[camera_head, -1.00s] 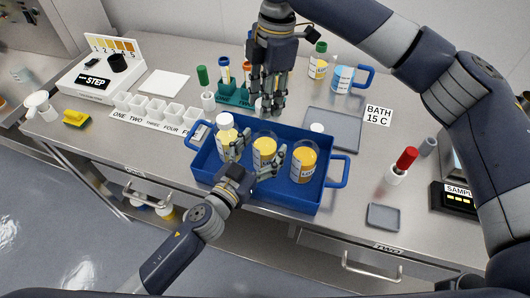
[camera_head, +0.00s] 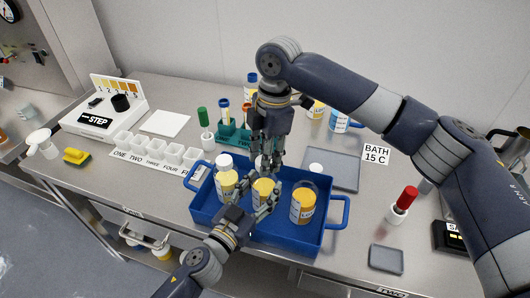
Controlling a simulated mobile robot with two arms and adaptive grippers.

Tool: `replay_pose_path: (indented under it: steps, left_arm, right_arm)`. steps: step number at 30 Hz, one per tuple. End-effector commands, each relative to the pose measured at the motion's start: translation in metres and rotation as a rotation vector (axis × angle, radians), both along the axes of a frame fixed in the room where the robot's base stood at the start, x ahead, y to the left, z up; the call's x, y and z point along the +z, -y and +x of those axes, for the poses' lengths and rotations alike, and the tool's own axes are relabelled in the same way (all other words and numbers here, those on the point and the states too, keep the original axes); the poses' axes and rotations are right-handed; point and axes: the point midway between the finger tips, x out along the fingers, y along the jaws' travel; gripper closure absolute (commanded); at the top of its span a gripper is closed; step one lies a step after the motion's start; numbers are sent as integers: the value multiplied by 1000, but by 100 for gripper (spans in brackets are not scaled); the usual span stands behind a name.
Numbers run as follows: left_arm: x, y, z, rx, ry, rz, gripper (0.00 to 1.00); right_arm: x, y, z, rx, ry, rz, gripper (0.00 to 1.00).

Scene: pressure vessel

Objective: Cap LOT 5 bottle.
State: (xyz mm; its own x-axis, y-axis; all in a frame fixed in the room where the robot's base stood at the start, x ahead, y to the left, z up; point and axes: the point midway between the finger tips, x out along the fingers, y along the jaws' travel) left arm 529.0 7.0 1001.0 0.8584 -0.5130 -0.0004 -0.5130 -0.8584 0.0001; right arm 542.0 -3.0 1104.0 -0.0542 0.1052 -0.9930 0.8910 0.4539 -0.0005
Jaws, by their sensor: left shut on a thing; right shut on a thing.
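A blue tray (camera_head: 330,240) holds three bottles of yellow liquid. The left bottle (camera_head: 226,181) wears a white cap; the middle bottle (camera_head: 263,192) and right bottle (camera_head: 303,204) stand upright. The right one shows no cap. Lot numbers are too small to read. My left gripper (camera_head: 260,206) is shut on the middle bottle from the front. My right gripper (camera_head: 264,158) points down just over that bottle, shut on a white cap (camera_head: 262,163) mostly hidden by its fingers. Whether cap and bottle touch is unclear. Another white cap (camera_head: 316,169) lies on the grey mat (camera_head: 344,176).
A test tube rack (camera_head: 232,134) and more bottles, one a blue-labelled bottle (camera_head: 338,121), stand behind the tray. White cups (camera_head: 150,146) line the left. A red-topped marker (camera_head: 402,203) and small grey dish (camera_head: 386,259) are at right.

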Motion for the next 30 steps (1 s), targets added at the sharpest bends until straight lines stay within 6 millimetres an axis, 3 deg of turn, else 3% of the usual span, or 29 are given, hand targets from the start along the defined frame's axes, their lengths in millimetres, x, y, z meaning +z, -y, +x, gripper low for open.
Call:
replay_pose_path:
  steps: [13, 22, 30]
  left_arm:
    - [0, 0, 0, 0, -1, 1, 90]
    - [0, 0, 0, 0, -1, 1, 90]
    - [0, 0, 0, 0, -1, 1, 90]
  right_arm:
    - [0, 0, 0, -1, 0, 0, 76]
    - [-16, 0, 0, -1, -1, 1, 76]
    - [-18, 0, 0, -1, 0, 1, 76]
